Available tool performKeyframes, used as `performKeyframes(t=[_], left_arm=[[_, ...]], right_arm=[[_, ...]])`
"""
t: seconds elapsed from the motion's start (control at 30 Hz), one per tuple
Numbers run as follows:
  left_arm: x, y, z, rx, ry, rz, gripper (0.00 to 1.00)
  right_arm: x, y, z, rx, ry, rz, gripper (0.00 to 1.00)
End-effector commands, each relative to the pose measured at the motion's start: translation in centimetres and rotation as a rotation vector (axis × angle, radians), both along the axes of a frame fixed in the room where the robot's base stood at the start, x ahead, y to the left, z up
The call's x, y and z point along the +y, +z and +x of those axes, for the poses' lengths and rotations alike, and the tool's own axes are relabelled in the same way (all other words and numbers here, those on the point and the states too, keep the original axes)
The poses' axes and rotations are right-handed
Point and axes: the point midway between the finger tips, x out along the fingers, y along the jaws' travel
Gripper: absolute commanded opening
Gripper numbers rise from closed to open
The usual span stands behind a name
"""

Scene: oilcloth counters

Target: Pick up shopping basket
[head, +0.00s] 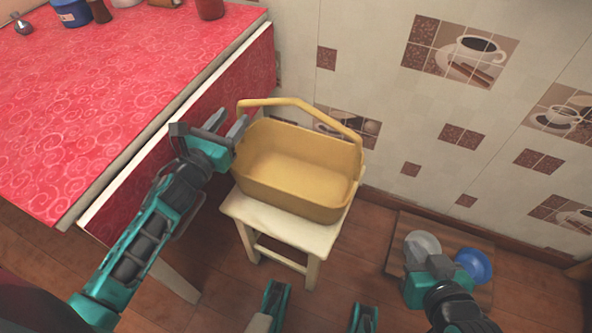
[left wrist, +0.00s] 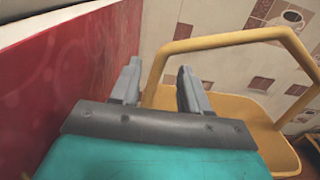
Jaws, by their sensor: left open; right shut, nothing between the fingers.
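The yellow shopping basket (head: 295,170) stands upright and empty on a small cream stool (head: 282,225), its arched handle (head: 300,103) raised. My left gripper (head: 227,122) is open at the basket's left end, close to the handle's left leg. In the left wrist view the handle (left wrist: 220,40) rises in front, and its near leg shows in the gap between my open fingers (left wrist: 158,82). I cannot tell whether they touch it. The basket (left wrist: 240,105) lies to the right there. My right gripper (head: 422,265) is shut and empty, low at the right, away from the basket.
A counter with red oilcloth (head: 110,90) runs along the left, its side close to my left gripper. A tiled wall (head: 370,100) stands behind the basket. A blue bowl (head: 474,265) and a pale round item (head: 424,243) are near my right gripper. Wooden floor shows around the stool.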

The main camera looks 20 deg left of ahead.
Motion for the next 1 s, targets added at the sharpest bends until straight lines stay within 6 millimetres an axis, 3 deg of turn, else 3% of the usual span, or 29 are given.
performKeyframes(t=[0.3,0.6,1.0], left_arm=[[-0.6,0.0,4.1,-0.002,-0.001,0.0,0.46],[-0.6,0.0,4.4,-0.001,0.0,0.0,0.46],[-0.6,0.1,4.4,-0.002,0.0,-0.002,0.08]], right_arm=[[0.2,-0.6,0.1,0.003,0.003,0.005,0.0],[0.4,-0.4,0.1,0.004,0.002,0.009,0.0],[0.4,-0.4,0.2,0.003,0.002,0.008,0.0]])
